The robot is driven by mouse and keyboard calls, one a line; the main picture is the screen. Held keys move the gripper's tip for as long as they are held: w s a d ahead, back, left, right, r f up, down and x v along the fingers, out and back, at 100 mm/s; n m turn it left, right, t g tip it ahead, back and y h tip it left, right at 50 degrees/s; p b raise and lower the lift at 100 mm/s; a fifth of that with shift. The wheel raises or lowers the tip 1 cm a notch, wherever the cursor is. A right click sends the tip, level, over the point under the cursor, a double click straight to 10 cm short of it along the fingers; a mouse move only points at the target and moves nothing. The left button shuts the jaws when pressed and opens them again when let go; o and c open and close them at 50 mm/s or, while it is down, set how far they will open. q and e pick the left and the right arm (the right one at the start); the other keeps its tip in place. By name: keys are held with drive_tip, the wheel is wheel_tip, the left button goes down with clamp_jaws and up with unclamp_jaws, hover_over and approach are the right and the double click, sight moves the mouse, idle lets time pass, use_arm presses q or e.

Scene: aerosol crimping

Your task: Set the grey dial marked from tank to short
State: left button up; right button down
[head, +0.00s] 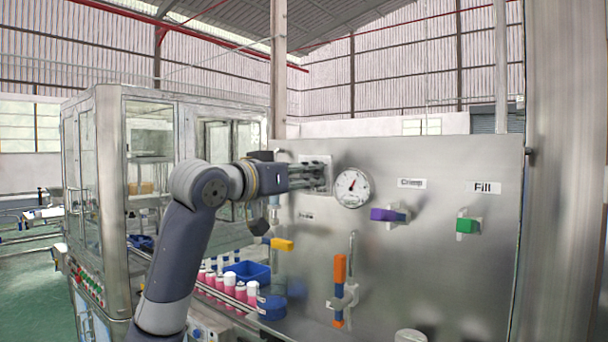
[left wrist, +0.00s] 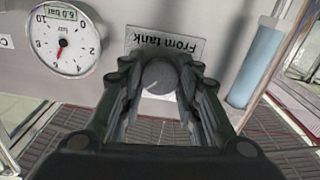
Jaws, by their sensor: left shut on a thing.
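The grey dial (left wrist: 160,76) shows in the left wrist view as a round knob with a pale line on its face. Its white plate (left wrist: 188,48) reads "From tank", upside down in that view. My left gripper (left wrist: 155,85) has a finger on each side of the dial and is shut on it. In the head view my left gripper (head: 318,176) reaches the panel just left of the gauge and hides most of the dial. The word "short" cannot be read in either view. My right gripper is not in view.
A steel panel (head: 430,270) carries a round gauge (head: 352,188), a purple handle (head: 383,215), a green handle (head: 467,225), an orange lever (head: 340,270) and a yellow handle (head: 282,244). Pink-and-white cans (head: 240,292) and a blue bin (head: 247,272) stand lower left.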

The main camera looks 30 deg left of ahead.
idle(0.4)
use_arm(q)
drive_tip(key=o, duration=1.1)
drive_tip(key=s, duration=0.8)
drive_tip(key=s+a, duration=0.1)
drive_tip(key=s, duration=0.3)
